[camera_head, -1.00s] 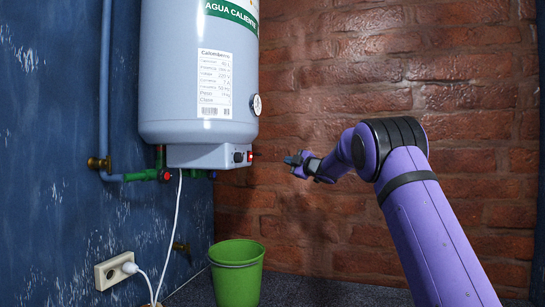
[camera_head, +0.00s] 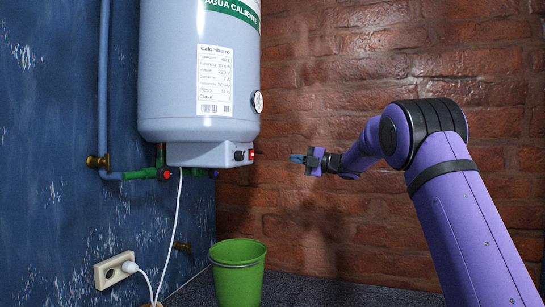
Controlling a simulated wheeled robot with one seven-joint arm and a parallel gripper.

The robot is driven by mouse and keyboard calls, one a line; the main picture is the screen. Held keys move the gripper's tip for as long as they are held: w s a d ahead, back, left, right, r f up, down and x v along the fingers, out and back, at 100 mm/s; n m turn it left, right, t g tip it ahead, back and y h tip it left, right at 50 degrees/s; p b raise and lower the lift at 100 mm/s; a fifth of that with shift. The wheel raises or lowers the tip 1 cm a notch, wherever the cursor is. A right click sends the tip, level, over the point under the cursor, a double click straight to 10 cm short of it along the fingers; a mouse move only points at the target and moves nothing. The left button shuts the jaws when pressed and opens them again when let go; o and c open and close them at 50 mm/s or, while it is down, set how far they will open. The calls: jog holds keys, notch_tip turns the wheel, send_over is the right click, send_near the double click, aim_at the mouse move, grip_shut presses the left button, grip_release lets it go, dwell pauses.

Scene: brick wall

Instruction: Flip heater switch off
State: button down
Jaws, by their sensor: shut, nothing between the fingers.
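The white water heater (camera_head: 200,75) hangs at the upper left in the head view. A small red switch (camera_head: 251,155) sits on the right end of its lower box, beside a black knob (camera_head: 239,155). The switch is too small to tell its position. My gripper (camera_head: 298,158) is at about the same picture height, to the right of the switch, with its fingertips pointing left. A gap of brick wall shows between the fingertips and the switch. The gripper is shut and empty.
A dial gauge (camera_head: 258,101) sticks out from the heater's right side. Green pipe fittings (camera_head: 145,173) and a white cable are below the heater. A green bucket (camera_head: 238,275) stands on the floor. A socket with a plug (camera_head: 115,270) is at lower left.

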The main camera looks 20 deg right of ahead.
aim_at(253, 151)
jog(key=x, duration=1.3)
jog(key=shift+w+a, duration=0.1)
jog(key=shift+a, duration=0.2)
jog(key=shift+w+r, duration=0.1)
jog(key=shift+a+r, duration=0.15)
jog(key=shift+a, duration=0.1)
jog(key=shift+a+r, duration=0.1)
jog(key=shift+r, duration=0.2)
jog(key=shift+d+f, duration=0.25)
jog(key=shift+d, duration=0.2)
jog(key=v, duration=1)
jog(key=shift+s+d, duration=0.2)
jog(key=shift+s, duration=0.05)
